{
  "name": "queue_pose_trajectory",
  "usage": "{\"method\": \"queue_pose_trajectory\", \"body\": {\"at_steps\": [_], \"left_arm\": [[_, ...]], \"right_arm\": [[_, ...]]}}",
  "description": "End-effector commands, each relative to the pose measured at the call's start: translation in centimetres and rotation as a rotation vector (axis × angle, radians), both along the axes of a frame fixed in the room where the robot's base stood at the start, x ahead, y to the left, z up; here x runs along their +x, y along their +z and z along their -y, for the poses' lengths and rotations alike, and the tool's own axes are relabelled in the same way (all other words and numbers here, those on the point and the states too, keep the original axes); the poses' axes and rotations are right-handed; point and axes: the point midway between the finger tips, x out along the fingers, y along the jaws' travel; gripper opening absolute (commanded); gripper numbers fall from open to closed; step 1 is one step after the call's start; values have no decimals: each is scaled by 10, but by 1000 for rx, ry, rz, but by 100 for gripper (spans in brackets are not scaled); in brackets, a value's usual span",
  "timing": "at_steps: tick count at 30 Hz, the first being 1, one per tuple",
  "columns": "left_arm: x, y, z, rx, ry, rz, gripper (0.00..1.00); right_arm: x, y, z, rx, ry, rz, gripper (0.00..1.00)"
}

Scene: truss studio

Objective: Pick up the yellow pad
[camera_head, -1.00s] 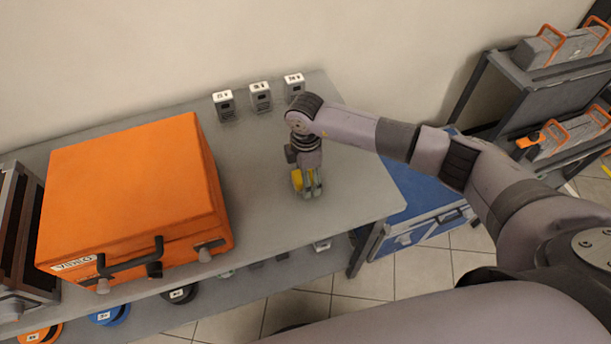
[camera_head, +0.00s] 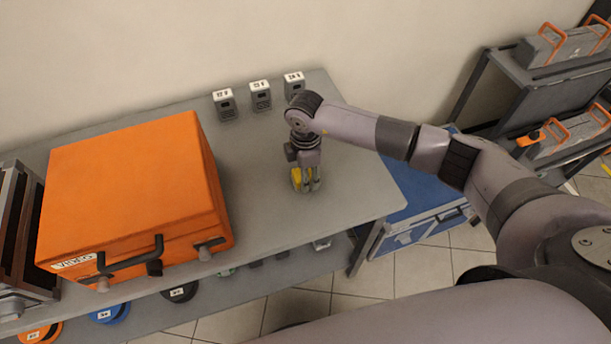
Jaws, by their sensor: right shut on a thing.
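The yellow pad (camera_head: 296,177) is at my right gripper's fingers, over the right part of the grey table top. My right gripper (camera_head: 307,185) points down and is shut on the yellow pad. The fingers partly hide the pad, and I cannot tell whether it touches the table. My left gripper is not in view.
A large orange case (camera_head: 130,190) stands on the grey table (camera_head: 262,215) left of my right gripper. Several small grey labelled units (camera_head: 261,96) line the back edge. A blue case (camera_head: 425,205) is beside the table. Coloured discs (camera_head: 180,291) lie on the lower shelf.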

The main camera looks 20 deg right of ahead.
Motion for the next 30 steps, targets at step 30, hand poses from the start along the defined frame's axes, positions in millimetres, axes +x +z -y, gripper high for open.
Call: {"method": "queue_pose_trajectory", "body": {"at_steps": [30], "left_arm": [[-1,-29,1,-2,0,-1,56]], "right_arm": [[1,163,0,0,1,6,17]]}}
